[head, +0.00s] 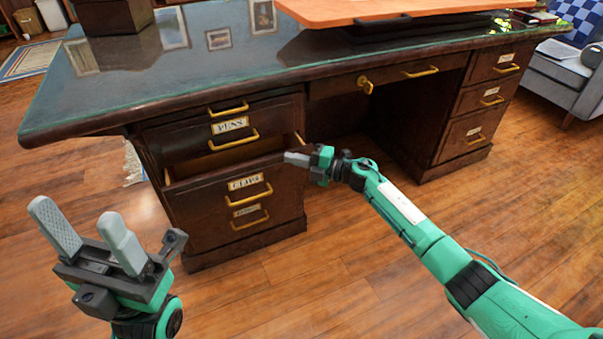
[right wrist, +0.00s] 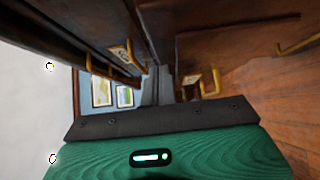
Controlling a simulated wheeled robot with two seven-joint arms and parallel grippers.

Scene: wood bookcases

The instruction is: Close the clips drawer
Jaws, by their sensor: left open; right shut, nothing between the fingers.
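The clips drawer (head: 220,189) is in the left pedestal of the dark wood desk, below the pens drawer (head: 198,137). It is pulled partly out, with its inside showing at the top. Its front has a label (head: 245,182) and a brass handle (head: 249,196). My right gripper (head: 290,157) is shut and empty at the top right corner of the drawer front; I cannot tell whether it touches. The right wrist view shows brass handles and labels close by. My left gripper (head: 83,232) is open and empty, in front of the desk at the lower left.
Another drawer (head: 250,215) with a brass handle lies below the clips drawer. The right pedestal (head: 470,125) has several shut drawers. Wood floor (head: 300,285) in front is clear. A grey sofa (head: 560,80) stands at the right.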

